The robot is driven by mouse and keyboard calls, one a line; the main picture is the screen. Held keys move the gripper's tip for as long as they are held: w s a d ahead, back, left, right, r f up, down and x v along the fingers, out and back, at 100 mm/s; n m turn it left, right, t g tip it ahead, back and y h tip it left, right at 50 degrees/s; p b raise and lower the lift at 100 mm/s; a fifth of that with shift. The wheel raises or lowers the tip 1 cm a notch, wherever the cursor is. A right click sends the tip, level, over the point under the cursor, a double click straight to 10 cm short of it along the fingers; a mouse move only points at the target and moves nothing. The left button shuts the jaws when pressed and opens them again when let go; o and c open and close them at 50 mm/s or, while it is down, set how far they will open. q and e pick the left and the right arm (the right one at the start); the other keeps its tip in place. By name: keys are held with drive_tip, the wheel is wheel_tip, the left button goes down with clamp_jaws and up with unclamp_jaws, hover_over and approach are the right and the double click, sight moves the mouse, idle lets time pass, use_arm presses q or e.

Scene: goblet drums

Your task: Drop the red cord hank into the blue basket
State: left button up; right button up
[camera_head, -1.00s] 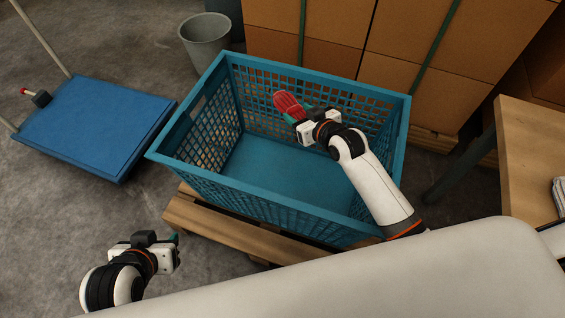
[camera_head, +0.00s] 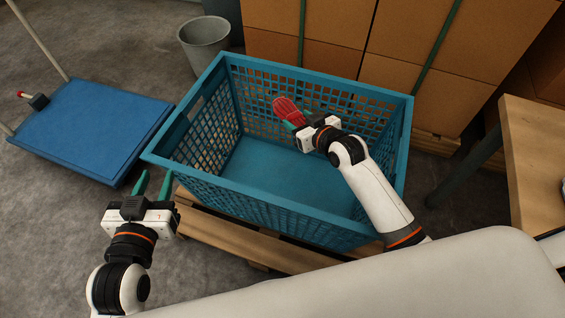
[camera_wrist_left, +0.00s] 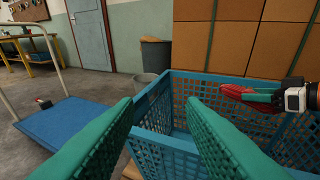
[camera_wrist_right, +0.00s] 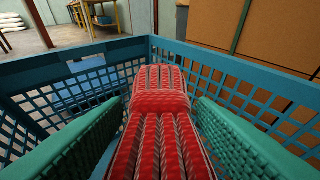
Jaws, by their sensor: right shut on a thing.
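The red cord hank (camera_head: 287,108) is in my right gripper (camera_head: 298,123), held over the inside of the blue basket. In the right wrist view the hank (camera_wrist_right: 160,120) lies between the two green fingers, with the basket walls around it. The blue basket (camera_head: 212,190) is a large crate with latticed walls, and its floor looks bare. My left gripper (camera_head: 153,186) is open and empty, just outside the basket's left front corner. In the left wrist view its green fingers stand apart, with the basket (camera_wrist_left: 170,142) beyond them and the hank (camera_wrist_left: 248,98) at the right.
The basket stands on a wooden pallet (camera_head: 215,230). A blue platform cart (camera_head: 90,130) is at the left, and a grey bin (camera_head: 205,42) stands behind. Stacked brown boxes (camera_head: 330,30) close off the back. A wooden table (camera_head: 540,150) is at the right.

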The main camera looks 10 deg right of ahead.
drive_tip(key=o, duration=1.1)
drive_tip(key=p+v, duration=0.2)
drive_tip(key=v, duration=0.3)
use_arm(q)
drive_tip(key=s+a+f+g+y+p, duration=0.1)
drive_tip(key=s+a+f+g+y, duration=0.2)
drive_tip(key=s+f+g, duration=0.6)
drive_tip(key=shift+s+a+f+n+g+p, duration=0.2)
drive_tip(key=shift+s+a+n+g+p, duration=0.15)
drive_tip(key=shift+s+a, duration=0.55)
use_arm(e)
drive_tip(key=shift+v, duration=3.5)
use_arm(q)
drive_tip(key=shift+s+d, duration=0.15)
drive_tip(key=shift+d, duration=0.05)
use_arm(e)
drive_tip(key=shift+s, duration=0.1)
